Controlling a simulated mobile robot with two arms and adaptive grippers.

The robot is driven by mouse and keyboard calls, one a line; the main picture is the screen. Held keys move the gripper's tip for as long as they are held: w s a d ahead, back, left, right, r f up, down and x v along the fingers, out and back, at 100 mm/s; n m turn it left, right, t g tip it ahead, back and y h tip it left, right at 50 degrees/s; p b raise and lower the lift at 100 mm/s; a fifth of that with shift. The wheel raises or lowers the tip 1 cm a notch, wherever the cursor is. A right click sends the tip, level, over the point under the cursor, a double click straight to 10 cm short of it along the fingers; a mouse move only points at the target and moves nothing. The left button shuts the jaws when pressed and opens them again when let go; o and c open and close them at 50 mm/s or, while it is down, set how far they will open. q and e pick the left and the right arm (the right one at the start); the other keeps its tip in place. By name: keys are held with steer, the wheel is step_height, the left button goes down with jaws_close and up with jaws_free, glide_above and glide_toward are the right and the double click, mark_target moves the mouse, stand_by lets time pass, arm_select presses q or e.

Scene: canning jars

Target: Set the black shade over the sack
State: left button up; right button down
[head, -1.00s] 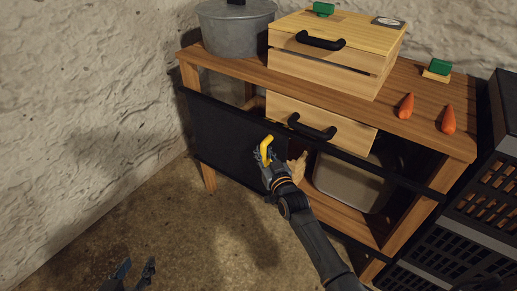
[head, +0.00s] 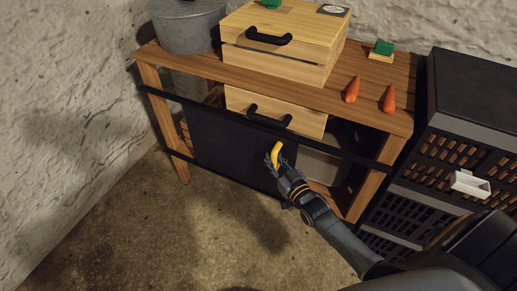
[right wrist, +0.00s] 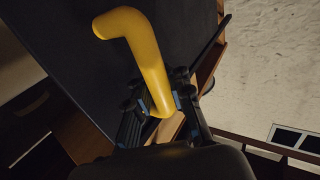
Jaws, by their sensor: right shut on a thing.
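The black shade (head: 225,150) is a flat panel between two black rails on the front of a wooden stand. It covers the left and middle part of the lower opening. A yellow handle (head: 277,153) is on its right part. My right gripper (head: 274,163) is shut on this handle, which shows large in the right wrist view (right wrist: 150,65). A pale grey-beige thing (head: 320,165) shows partly in the opening right of the shade. I cannot tell whether it is the sack. My left gripper is out of view.
The wooden stand (head: 375,103) carries a grey pot (head: 185,27), a wooden drawer box (head: 270,60) and two orange carrots (head: 352,89). A second drawer (head: 245,103) hangs below its top. Black crates (head: 450,150) stand close on the right. The floor at left is clear.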

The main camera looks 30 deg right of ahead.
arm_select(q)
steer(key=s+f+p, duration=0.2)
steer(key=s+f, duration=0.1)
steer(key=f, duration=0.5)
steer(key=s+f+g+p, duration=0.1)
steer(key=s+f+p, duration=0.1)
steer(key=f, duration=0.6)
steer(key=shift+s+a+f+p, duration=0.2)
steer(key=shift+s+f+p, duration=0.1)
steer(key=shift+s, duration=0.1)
arm_select(e)
steer(key=s+d, duration=0.7)
steer(key=s, duration=0.3)
steer(key=s+d, duration=0.7)
steer(key=s, duration=0.3)
steer(key=shift+d+f, duration=0.25)
steer(key=c, duration=1.5)
jaws_free()
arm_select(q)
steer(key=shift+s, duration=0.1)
arm_select(e)
steer(key=shift+r, duration=0.15)
steer(key=shift+w+d, duration=0.1)
steer(key=shift+w, duration=0.05)
steer(key=s, duration=1.2)
steer(key=shift+d, duration=0.45)
